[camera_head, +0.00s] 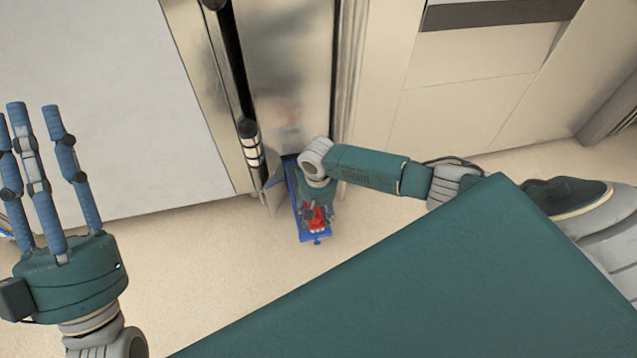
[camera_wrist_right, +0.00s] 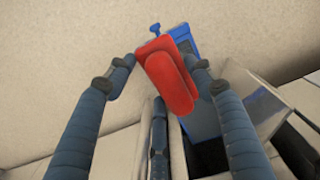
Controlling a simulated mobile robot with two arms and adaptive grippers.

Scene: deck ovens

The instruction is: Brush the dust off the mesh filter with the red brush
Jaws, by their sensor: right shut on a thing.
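My right gripper (camera_head: 316,212) reaches down low beside the steel cabinet front and is shut on the red brush (camera_head: 318,225). In the right wrist view the brush (camera_wrist_right: 172,82) is a rounded red block between the fingers of the right gripper (camera_wrist_right: 158,62). A long blue framed piece (camera_head: 297,200), apparently the mesh filter, lies just under or behind the brush. It also shows in the right wrist view (camera_wrist_right: 200,118). Its mesh and any dust are mostly hidden, and contact with the brush cannot be told. My left gripper (camera_head: 33,112) is open and empty, fingers spread.
A vertical dark handle (camera_head: 250,145) with light bands stands on the cabinet left of the filter. Steel panels (camera_head: 285,60) rise behind it. A small open metal flap (camera_head: 273,190) sits beside the filter. The beige floor (camera_head: 230,265) is clear at the front left.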

